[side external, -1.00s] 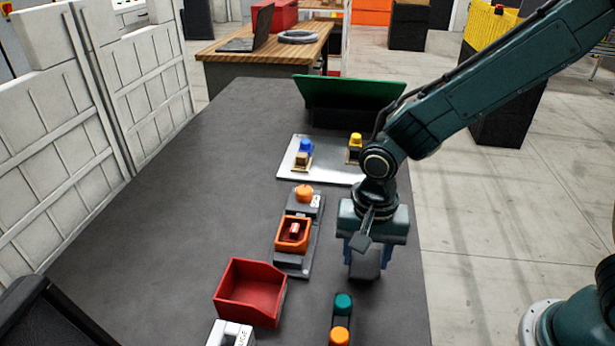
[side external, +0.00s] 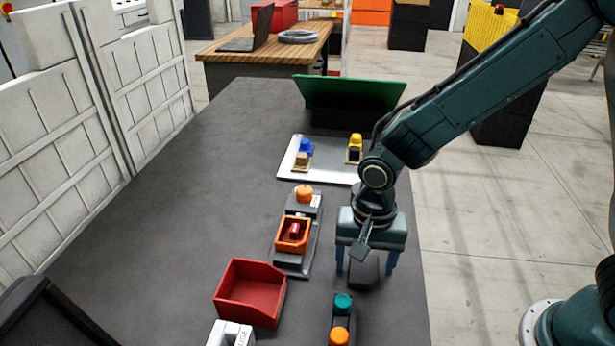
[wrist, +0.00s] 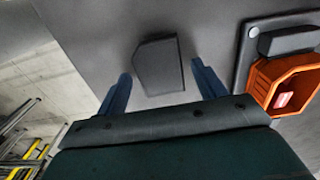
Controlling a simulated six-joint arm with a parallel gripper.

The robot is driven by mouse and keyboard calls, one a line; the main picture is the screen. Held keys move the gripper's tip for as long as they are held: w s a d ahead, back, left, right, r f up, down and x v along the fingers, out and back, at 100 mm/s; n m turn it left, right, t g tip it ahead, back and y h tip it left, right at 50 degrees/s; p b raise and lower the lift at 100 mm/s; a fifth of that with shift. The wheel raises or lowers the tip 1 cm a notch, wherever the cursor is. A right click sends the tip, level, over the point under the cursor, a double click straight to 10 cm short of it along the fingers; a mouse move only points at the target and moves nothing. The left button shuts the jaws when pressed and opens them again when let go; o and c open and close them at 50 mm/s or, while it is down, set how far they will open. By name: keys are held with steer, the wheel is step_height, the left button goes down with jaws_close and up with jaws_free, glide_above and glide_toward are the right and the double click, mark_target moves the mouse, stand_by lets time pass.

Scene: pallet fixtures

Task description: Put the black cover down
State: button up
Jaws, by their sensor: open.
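The black cover (side external: 364,273) rests on the dark tabletop, below and between the fingers of my gripper (side external: 366,268). In the wrist view the cover (wrist: 159,64) is a dark angular block, with a gap on each side between it and the blue fingers. My gripper (wrist: 160,85) is open and points down, and it holds nothing. In the side view the cover's upper part is partly hidden behind my gripper.
Left of the cover is a fixture with an orange bin (side external: 293,234) holding a red part. A red bin (side external: 251,291) and a holder with teal and orange knobs (side external: 341,318) stand nearer. A silver plate (side external: 325,174) with blue and yellow parts lies behind.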

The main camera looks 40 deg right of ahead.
mark_target(368, 264)
steer(key=shift+r, duration=0.2)
step_height(368, 264, up, 12)
stand_by(0.6)
stand_by(0.5)
steer(key=s+d+r+n+t, duration=0.2)
steer(key=s+d+r+n, duration=0.2)
steer(key=s+d, duration=0.3)
steer(key=s+d+r+n+t, duration=0.3)
steer(key=s+d+r+n, duration=0.1)
steer(key=s+d, duration=0.3)
steer(key=shift+s+d+r+n+t, duration=0.3)
steer(key=shift+d+n, duration=0.2)
steer(key=shift+d, duration=0.55)
